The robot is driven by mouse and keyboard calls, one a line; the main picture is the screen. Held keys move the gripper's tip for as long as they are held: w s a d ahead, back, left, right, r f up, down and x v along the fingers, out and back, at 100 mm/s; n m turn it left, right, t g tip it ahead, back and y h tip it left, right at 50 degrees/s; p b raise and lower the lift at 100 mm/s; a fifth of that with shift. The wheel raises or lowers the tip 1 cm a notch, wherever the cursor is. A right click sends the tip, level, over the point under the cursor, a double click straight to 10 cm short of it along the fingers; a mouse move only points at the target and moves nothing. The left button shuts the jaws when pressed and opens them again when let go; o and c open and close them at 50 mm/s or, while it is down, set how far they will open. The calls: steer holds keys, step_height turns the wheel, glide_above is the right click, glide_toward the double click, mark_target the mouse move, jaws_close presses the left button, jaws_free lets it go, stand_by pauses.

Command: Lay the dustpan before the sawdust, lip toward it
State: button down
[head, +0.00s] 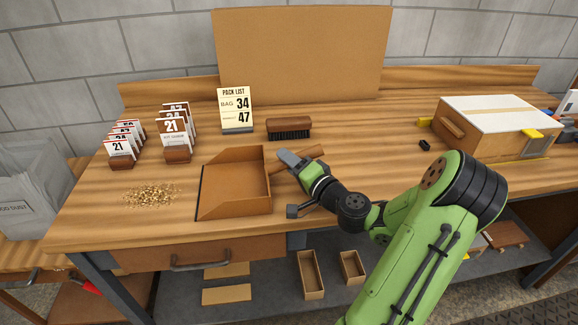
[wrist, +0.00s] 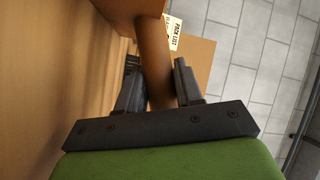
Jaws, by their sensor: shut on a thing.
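The brown dustpan (head: 236,186) lies on the bench in the head view, its open lip facing left toward the sawdust. The sawdust (head: 151,194) is a small tan pile left of the lip, with a short strip of bare wood between them. My gripper (head: 290,163) is at the dustpan's right side, shut on its handle (head: 311,153). In the wrist view the handle (wrist: 160,65) runs between the two fingers (wrist: 157,85), up to the dustpan body (wrist: 128,10). Part of the handle is hidden by my gripper in the head view.
A brush (head: 289,128) lies behind the dustpan, near a pack list card (head: 235,108). Numbered tag holders (head: 178,154) stand behind the sawdust. A wooden box (head: 496,127) is at the right. The bench's front edge runs close before the dustpan.

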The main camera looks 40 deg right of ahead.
steer(key=shift+r, duration=0.1)
steer(key=c, duration=0.7)
jaws_free()
steer(key=shift+c, duration=0.2)
steer(key=shift+r, duration=0.1)
steer(key=s, duration=0.3)
steer(key=s+b, duration=0.1)
steer(key=s, duration=0.3)
steer(key=s+b, duration=0.1)
steer(key=s, duration=0.3)
steer(key=shift+a+f, duration=0.2)
steer(key=shift+a, duration=0.15)
steer(key=shift+s+a+r, duration=0.1)
steer(key=shift+s, duration=0.4)
